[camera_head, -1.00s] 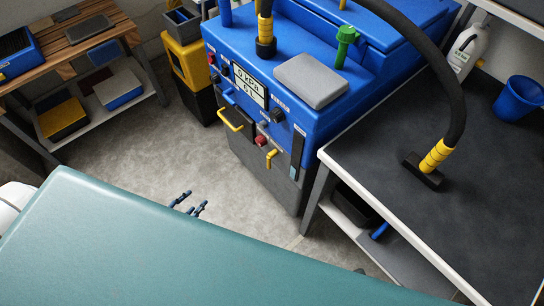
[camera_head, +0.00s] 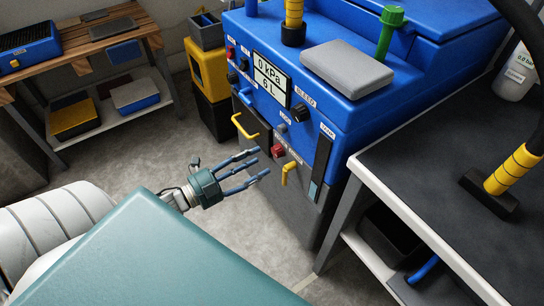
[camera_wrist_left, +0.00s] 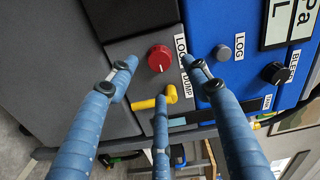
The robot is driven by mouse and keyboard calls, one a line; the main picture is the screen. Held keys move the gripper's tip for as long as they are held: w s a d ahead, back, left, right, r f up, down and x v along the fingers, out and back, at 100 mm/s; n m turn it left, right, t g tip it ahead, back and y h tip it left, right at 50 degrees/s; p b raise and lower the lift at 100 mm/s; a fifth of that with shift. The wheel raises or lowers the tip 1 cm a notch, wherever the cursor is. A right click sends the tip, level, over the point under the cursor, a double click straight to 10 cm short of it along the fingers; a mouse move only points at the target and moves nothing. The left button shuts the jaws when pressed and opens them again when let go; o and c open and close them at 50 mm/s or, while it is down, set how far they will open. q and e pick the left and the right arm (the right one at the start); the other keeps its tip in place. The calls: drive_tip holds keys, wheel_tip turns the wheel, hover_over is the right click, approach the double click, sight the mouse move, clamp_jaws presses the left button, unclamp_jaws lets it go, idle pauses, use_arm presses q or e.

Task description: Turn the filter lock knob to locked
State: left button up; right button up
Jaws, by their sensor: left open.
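The red knob (camera_head: 278,150) sits on the front of the blue machine (camera_head: 330,115), above a yellow lever (camera_head: 289,172). In the left wrist view the red knob (camera_wrist_left: 159,58) is close, beside a label starting "LOC", partly covered by a finger. A pale mark shows on its face; I cannot tell which setting it points to. My left gripper (camera_head: 250,168) is open and empty, its blue fingers spread left of the knob and apart from it. In the wrist view the fingers (camera_wrist_left: 160,85) frame the knob and lever. My right gripper is not in view.
A yellow pull handle (camera_head: 244,127) sticks out left of the knob. A black knob (camera_head: 300,112) and a display reading 0 kPa are above. A dark-topped bench (camera_head: 445,180) stands right. The floor below the gripper is clear.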

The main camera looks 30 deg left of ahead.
sight(274, 153)
use_arm(q)
drive_tip(key=x, duration=0.6)
drive_tip(key=shift+f+b, duration=0.1)
drive_tip(key=shift+b, duration=0.25)
drive_tip(key=c, duration=1.2)
